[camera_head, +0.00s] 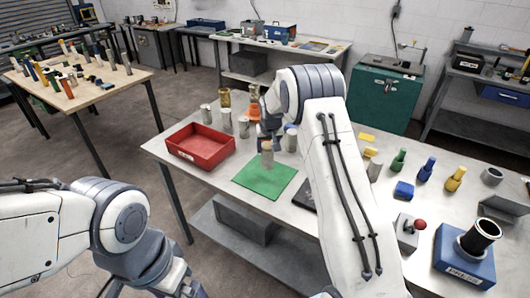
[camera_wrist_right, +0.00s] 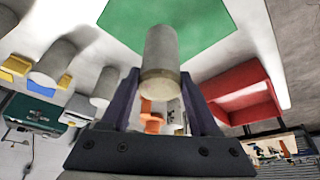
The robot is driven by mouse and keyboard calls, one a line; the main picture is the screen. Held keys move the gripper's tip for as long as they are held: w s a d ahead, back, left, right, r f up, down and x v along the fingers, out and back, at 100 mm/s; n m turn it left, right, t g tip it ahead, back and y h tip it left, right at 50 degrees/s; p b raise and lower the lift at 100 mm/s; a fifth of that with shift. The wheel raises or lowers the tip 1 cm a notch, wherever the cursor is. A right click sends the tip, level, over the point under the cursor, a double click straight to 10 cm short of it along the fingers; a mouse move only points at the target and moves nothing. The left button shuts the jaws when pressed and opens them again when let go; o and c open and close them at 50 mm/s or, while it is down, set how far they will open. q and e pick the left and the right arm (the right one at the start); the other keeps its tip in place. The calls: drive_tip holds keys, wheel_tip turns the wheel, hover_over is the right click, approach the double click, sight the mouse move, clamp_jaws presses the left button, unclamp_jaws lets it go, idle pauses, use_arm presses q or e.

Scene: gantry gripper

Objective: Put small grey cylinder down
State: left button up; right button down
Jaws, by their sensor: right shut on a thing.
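My right gripper (camera_head: 268,143) is shut on the small grey cylinder (camera_head: 267,158), which hangs upright below the fingers at the back part of the green mat (camera_head: 262,184). In the right wrist view the cylinder (camera_wrist_right: 162,55) sits between the two dark fingers of the right gripper (camera_wrist_right: 160,98), with the green mat (camera_wrist_right: 205,25) behind its far end. I cannot tell whether the cylinder touches the mat.
A red tray (camera_head: 201,146) stands left of the mat. Several grey cylinders and cans stand behind it, near an orange object (camera_head: 254,112). My right arm hides part of the table. Bottles, a blue block (camera_head: 404,190) and a red-knobbed box (camera_head: 409,232) stand at right.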

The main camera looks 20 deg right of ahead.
sight(265, 156)
drive_tip(key=shift+w+a+f, duration=0.3)
drive_tip(key=shift+w, duration=0.25)
wheel_tip(265, 156, down, 3)
drive_tip(key=shift+f+p, duration=0.1)
drive_tip(key=shift+p, duration=1)
drive_tip(key=shift+f, duration=0.4)
drive_tip(key=shift+f, duration=0.15)
drive_tip(key=shift+c, duration=0.6)
unclamp_jaws()
drive_tip(key=shift+s, duration=0.1)
